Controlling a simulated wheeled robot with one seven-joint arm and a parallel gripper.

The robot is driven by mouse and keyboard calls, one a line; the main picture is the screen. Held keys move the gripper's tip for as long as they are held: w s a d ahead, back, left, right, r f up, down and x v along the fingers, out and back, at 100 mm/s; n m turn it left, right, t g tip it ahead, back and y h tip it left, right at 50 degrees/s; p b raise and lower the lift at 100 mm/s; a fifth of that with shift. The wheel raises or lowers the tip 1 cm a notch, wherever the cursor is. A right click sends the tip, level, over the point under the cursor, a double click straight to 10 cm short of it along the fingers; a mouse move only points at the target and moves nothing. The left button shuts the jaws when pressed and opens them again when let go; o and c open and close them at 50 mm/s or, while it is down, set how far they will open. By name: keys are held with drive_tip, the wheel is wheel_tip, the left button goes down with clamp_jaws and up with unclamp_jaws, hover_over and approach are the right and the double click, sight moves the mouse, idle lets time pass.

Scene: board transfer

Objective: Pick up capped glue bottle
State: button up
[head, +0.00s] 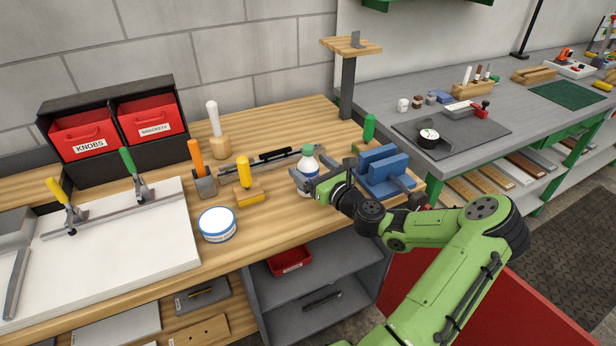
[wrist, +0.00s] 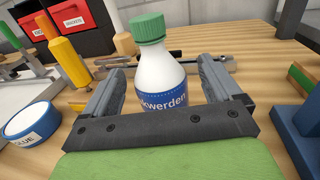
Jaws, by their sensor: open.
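The capped glue bottle (head: 308,163) is white with a green cap and a blue label, and stands upright on the wooden workbench. In the wrist view the bottle (wrist: 158,70) is between the two fingers of my gripper (wrist: 160,85). A gap shows on each side of the bottle, so the fingers look apart from it. In the head view my gripper (head: 312,180) reaches in from the right at the bottle's height. The bottle's lower part is hidden behind the gripper.
A blue vise (head: 385,168) stands close to the right of my gripper. A yellow-handled brush (head: 248,185) and a white tub with a blue rim (head: 217,223) are to the left. A long metal clamp (head: 268,157) lies behind the bottle. Bare wood (head: 285,222) shows in front.

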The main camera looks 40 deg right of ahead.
sight(301, 160)
drive_tip(key=w, duration=0.3)
drive_tip(key=shift+w+d, duration=0.15)
drive_tip(key=shift+w, duration=0.1)
drive_tip(key=shift+s, duration=0.1)
drive_tip(key=c, duration=1.3)
